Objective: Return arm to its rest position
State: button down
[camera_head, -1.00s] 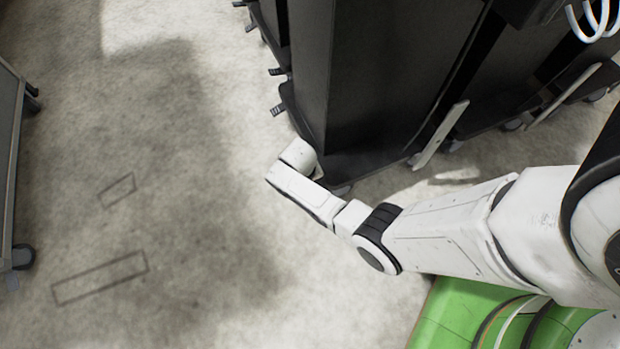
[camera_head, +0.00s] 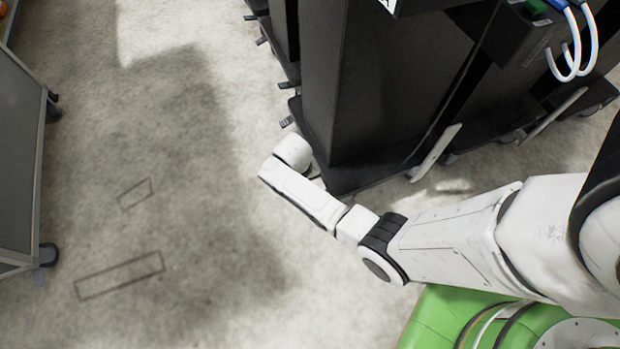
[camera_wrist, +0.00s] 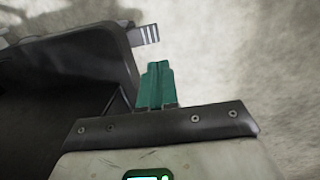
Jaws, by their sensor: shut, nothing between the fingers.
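My arm (camera_head: 440,245) reaches from the right edge toward the middle of the head view, with its white wrist end beside the base of a dark cabinet. In the head view the fingers are hidden. In the wrist view my gripper (camera_wrist: 157,84) shows its teal fingers pressed together, with nothing between them. The fingers are over bare floor, close to the dark cabinet base on the left of that view.
Dark dispenser cabinets (camera_head: 365,80) with wheeled bases stand in a row at the top right. White hoses (camera_head: 578,45) hang at the far upper right. A grey cart (camera_head: 18,160) stands at the left edge. The floor (camera_head: 190,190) between is clear, with two outlined rectangles.

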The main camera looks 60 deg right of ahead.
jog(key=shift+w+a+r, duration=0.1)
jog(key=shift+a+r, duration=0.05)
jog(key=shift+r, duration=0.45)
jog(key=s+a+r+n+t+y, duration=0.1)
jog(key=s+a+r+n, duration=0.25)
jog(key=s+r, duration=0.55)
jog(key=s+a+r+n+t, duration=0.1)
jog(key=s+a+r+n, duration=0.3)
jog(key=s+r, duration=0.55)
notch_tip(320, 180, up, 26)
jog(key=w+m+p, duration=0.1)
jog(key=w+p, duration=0.1)
jog(key=p, duration=2.3)
jog(key=shift+w+a+p, duration=0.15)
jog(key=shift+a+p, duration=0.1)
jog(key=shift+p, duration=0.15)
